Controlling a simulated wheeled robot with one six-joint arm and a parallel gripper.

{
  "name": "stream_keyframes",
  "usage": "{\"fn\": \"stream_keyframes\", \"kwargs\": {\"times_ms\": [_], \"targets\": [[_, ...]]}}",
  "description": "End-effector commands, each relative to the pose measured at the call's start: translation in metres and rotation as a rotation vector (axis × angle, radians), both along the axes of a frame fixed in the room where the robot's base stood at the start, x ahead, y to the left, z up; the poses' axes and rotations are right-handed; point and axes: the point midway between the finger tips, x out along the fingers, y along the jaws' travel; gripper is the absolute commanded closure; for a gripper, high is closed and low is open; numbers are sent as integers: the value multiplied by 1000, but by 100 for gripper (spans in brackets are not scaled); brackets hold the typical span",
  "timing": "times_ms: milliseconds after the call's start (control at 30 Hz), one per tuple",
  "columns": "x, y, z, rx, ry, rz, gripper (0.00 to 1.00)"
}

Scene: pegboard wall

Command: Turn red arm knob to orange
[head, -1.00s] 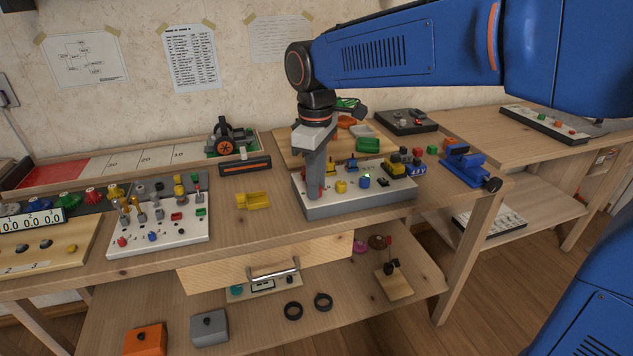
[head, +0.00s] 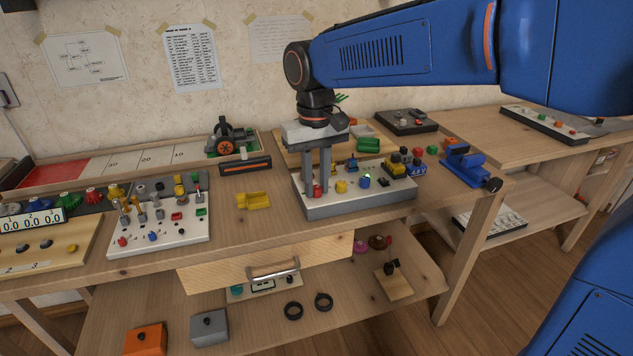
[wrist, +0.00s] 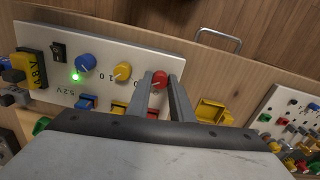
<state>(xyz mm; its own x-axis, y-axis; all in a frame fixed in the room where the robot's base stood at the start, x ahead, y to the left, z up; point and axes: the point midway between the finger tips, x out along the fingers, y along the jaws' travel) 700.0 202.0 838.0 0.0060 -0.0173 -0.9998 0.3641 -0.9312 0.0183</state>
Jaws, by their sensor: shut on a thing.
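The red knob (wrist: 159,80) sits at one end of a row of knobs on a grey-white panel box (head: 358,206). My gripper (head: 316,191) points down over the left end of that box and is shut on the red knob, which shows low between the fingers in the head view (head: 317,190). In the wrist view the two fingers (wrist: 164,86) stand on either side of the red knob. A yellow knob (head: 341,186) and a blue knob (head: 365,182) stand beside it, with a lit green light (wrist: 75,77). I see no clear orange mark by the red knob.
A yellow tray (head: 253,201) lies left of the box. A white panel with pegs and buttons (head: 180,233) is farther left. A blue clamp-like part (head: 468,170) is to the right. A drawer with a metal handle (head: 273,271) is below the front edge.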

Motion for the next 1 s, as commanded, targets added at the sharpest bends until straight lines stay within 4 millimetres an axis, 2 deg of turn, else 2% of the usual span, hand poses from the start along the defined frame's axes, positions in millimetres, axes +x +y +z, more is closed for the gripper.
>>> {"fn": "stream_keyframes", "kwargs": {"times_ms": [633, 667, 733, 1000], "targets": [[1, 0, 1, 1, -4, -56, 100], [1, 0, 1, 1, -4, -56, 78], [1, 0, 1, 1, -3, -55, 61], [0, 0, 1, 0, -1, -55, 61]]}}
